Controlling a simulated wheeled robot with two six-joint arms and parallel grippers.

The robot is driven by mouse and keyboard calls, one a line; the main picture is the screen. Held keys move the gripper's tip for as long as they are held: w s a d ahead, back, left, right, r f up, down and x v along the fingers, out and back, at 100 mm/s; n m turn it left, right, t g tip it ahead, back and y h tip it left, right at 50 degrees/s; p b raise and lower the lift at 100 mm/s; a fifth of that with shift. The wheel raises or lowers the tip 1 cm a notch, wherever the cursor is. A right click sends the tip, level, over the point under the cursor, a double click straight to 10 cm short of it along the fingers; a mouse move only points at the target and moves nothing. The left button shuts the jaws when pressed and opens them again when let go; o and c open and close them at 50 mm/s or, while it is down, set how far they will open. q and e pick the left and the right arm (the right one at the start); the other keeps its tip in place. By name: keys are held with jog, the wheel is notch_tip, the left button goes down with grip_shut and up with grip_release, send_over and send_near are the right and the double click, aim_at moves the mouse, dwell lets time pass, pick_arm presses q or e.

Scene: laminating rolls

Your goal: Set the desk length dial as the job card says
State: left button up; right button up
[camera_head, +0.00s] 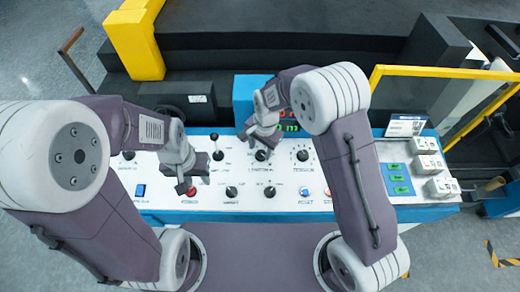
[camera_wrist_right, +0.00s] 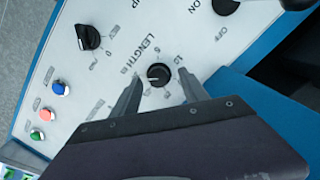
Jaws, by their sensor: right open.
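The length dial is a black round knob with a white pointer mark on the white panel, labelled LENGTH, in the right wrist view (camera_wrist_right: 158,74); it also shows in the head view (camera_head: 261,155). My right gripper (camera_wrist_right: 160,73) is open, with one finger on each side of the dial; I cannot tell whether they touch it. In the head view my right gripper (camera_head: 261,132) is over the dial. My left gripper (camera_head: 193,174) hangs over the panel's left part, its fingers apart and empty. A white card (camera_head: 405,125) stands at the panel's right; its text is too small to read.
The white panel (camera_head: 290,180) holds a tension dial (camera_head: 302,155), a lever (camera_head: 215,140), small knobs, and blue and red buttons. Green-marked pieces (camera_head: 400,178) and white boxes (camera_head: 440,188) are at the right. A yellow frame (camera_head: 440,72) rises behind. A display (camera_head: 288,122) is partly hidden.

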aim_at(261, 155)
notch_tip(261, 155, down, 2)
jog(key=shift+s+d+f, duration=0.1)
jog(key=shift+s, duration=0.05)
jog(key=c, duration=0.4)
grip_shut()
